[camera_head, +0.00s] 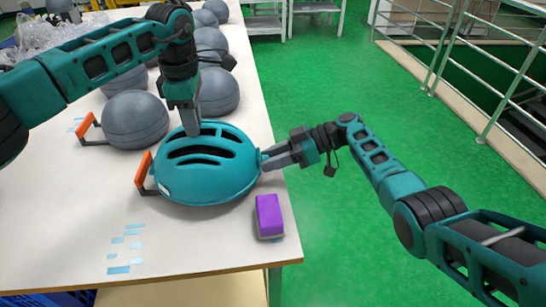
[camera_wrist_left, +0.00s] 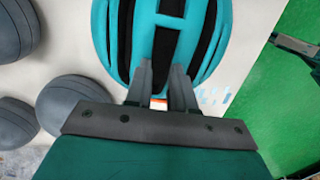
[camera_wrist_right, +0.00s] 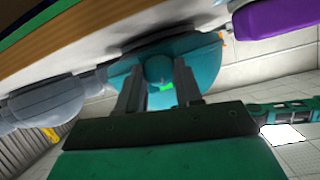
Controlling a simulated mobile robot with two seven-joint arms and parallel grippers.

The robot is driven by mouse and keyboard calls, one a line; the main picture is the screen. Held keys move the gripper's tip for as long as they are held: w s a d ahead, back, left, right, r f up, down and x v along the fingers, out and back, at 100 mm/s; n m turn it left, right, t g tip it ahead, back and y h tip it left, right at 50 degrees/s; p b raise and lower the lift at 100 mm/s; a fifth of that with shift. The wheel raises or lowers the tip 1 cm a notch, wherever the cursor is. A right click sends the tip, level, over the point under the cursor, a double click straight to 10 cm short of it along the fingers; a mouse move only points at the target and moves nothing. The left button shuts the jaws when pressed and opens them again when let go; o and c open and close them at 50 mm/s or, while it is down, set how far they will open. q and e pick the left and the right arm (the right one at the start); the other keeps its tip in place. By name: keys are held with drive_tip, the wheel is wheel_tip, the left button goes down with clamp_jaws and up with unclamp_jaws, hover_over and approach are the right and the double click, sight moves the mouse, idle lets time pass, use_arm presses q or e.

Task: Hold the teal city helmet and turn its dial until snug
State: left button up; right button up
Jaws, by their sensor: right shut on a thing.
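The teal helmet (camera_head: 236,180) rests on the white table, with several dark slots in its shell. An orange bar (camera_head: 143,170) juts out at its left. My left gripper (camera_head: 192,130) points down at the helmet's top. In the left wrist view its fingers (camera_wrist_left: 162,68) are apart in front of the slotted shell; contact is unclear. My right gripper (camera_head: 268,161) reaches the helmet's right side. In the right wrist view its fingers (camera_wrist_right: 158,80) are shut on a small round teal dial (camera_wrist_right: 159,68). A bright green patch shows just below the dial.
A purple block (camera_head: 268,213) stands near the table's right edge, close to my right gripper. Several grey domes (camera_head: 135,120) line the table behind the helmet. Pale blue strips (camera_head: 125,250) lie at the front left. The green floor (camera_head: 330,100) to the right is open up to a railing.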

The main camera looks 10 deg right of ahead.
drive_tip(key=shift+s+f, duration=0.2)
drive_tip(key=shift+f, duration=0.15)
drive_tip(key=o, duration=1)
drive_tip(key=shift+w+r, duration=0.15)
drive_tip(key=shift+r, duration=0.05)
drive_tip(key=shift+o, duration=0.2)
drive_tip(key=v, duration=1.2)
drive_tip(key=shift+r, duration=0.1)
